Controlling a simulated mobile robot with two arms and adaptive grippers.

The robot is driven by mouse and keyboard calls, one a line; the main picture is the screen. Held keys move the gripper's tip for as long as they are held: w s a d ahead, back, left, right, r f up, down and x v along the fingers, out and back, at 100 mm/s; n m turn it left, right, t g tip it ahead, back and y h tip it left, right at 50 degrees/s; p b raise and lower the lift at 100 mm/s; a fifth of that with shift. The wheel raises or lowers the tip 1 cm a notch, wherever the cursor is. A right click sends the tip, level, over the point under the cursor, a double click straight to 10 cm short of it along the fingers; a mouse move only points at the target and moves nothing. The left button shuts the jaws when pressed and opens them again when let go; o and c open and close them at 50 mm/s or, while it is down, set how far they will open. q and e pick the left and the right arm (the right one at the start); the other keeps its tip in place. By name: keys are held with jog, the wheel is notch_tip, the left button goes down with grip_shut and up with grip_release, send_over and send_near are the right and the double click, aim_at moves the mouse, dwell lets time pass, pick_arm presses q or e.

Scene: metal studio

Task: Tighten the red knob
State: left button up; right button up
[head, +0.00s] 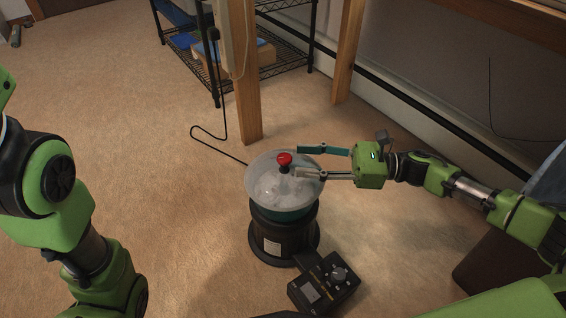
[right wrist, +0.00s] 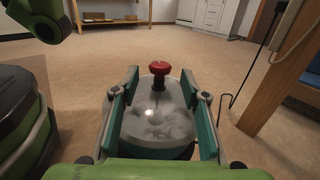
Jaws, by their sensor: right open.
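The red knob (head: 284,159) stands on top of the clear domed lid of a round black machine (head: 284,232) on the floor. In the right wrist view the red knob (right wrist: 159,68) is ahead, centred between the two fingers. My right gripper (head: 297,161) comes in from the right over the lid (head: 262,185), with its fingers spread on either side of the knob's level. It also shows open in the right wrist view (right wrist: 160,85), and nothing is held in it. I cannot tell whether a finger touches the lid. My left gripper is outside the head view; only my left arm shows.
A black control box (head: 325,283) lies on the floor in front of the machine. Wooden legs (head: 246,100) and a wire shelf (head: 272,68) stand behind it. A black cable (head: 220,110) runs to the machine. The carpet at left is clear.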

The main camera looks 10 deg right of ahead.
aim_at(283, 157)
jog(key=b+x, duration=0.1)
jog(key=x, duration=0.5)
jog(key=shift+b, duration=0.3)
jog(key=c, duration=1.2)
